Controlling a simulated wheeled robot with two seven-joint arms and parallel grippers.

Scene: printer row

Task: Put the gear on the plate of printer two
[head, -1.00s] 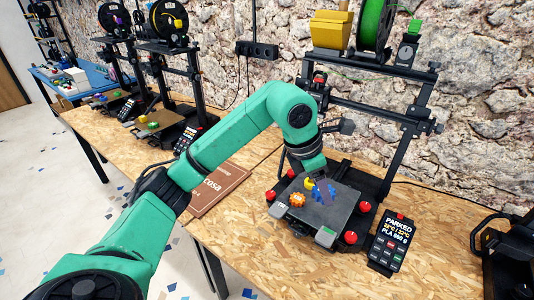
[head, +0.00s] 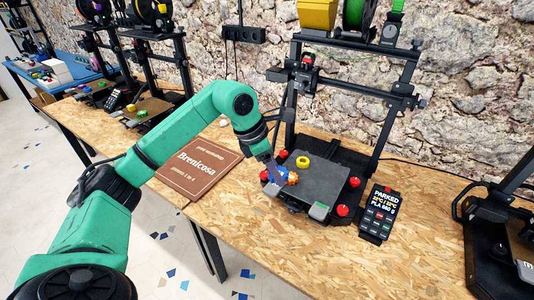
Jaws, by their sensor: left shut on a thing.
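My left gripper (head: 278,186) is at the left edge of the near printer's dark plate (head: 325,180). It is shut on a small blue part (head: 268,175), which is partly hidden by the fingers; its shape is hard to make out. An orange toothed gear (head: 292,178) is right beside the blue part, at the plate's left side. A yellow ring-shaped part (head: 302,162) lies on the plate farther back. I cannot tell whether the blue part touches the plate or the orange gear. My right gripper is not in view.
Red knobs (head: 343,210) stand at the plate's corners, and the printer frame (head: 384,130) rises behind. A display (head: 378,212) reading PARKED is to the right. A brown Brenicosa booklet (head: 198,165) lies left. More printers stand at the left and right.

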